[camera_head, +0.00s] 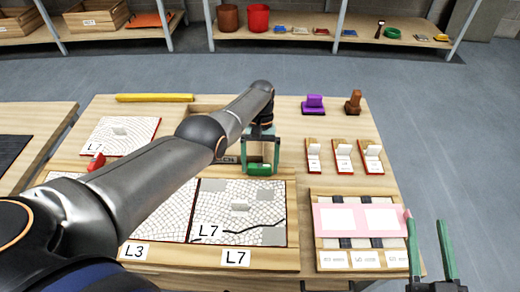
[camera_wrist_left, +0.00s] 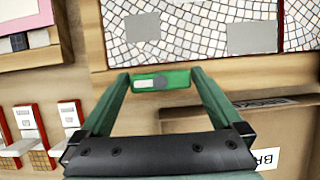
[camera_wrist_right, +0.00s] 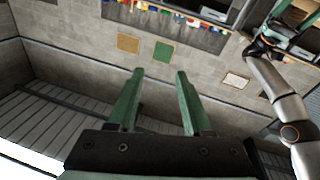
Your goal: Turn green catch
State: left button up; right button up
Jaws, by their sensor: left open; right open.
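The green catch (camera_head: 259,168) is a small green block on the wooden frame edge behind the L7 mosaic panel (camera_head: 262,205). In the left wrist view the green catch (camera_wrist_left: 161,80) shows a white patch and a grey round spot, and lies between my left fingertips. My left gripper (camera_head: 262,170) is open around the catch; I cannot tell whether the fingers touch it. My right gripper (camera_head: 431,222) is open and empty at the front right, beside the table. In the right wrist view my right gripper (camera_wrist_right: 157,75) faces a wall, with nothing between its fingers.
A red catch (camera_head: 96,161) sits at the left, partly behind my left arm. A rack with a pink frame (camera_head: 357,205) is at the right. Several small card stands (camera_head: 343,155), a purple stamp (camera_head: 313,104) and a brown stamp (camera_head: 353,102) stand behind it. A yellow bar (camera_head: 155,98) lies at the back.

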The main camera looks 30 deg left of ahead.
aim_at(260, 165)
pick_arm(q)
jog(key=b+v, duration=0.1)
jog(key=v, duration=0.4)
pick_arm(e)
jog(key=s+a+r+n+t+y+b, duration=0.1)
jog(key=s+r+n+t+y, duration=0.15)
jog(key=r, duration=0.35)
jog(key=s+r+n+t+y+b, duration=0.1)
jog(key=s+r+n+y, duration=0.2)
jog(key=r, duration=0.4)
pick_arm(q)
jog(key=d+b+v, duration=0.1)
jog(key=b+v, duration=0.5)
jog(key=b, duration=0.1)
jog(key=shift+a, duration=0.45)
pick_arm(e)
jog(key=f+y, duration=0.1)
jog(key=s+f+y, duration=0.1)
jog(key=f+y, duration=0.1)
jog(key=a+f+n+y, duration=0.1)
jog(key=shift+s+a+f, duration=0.1)
jog(key=shift+s+f, duration=0.05)
jog(key=shift+s, duration=0.1)
pick_arm(q)
jog(key=shift+r, duration=0.15)
jog(key=shift+s, duration=0.15)
pick_arm(e)
jog(key=shift+s, duration=0.1)
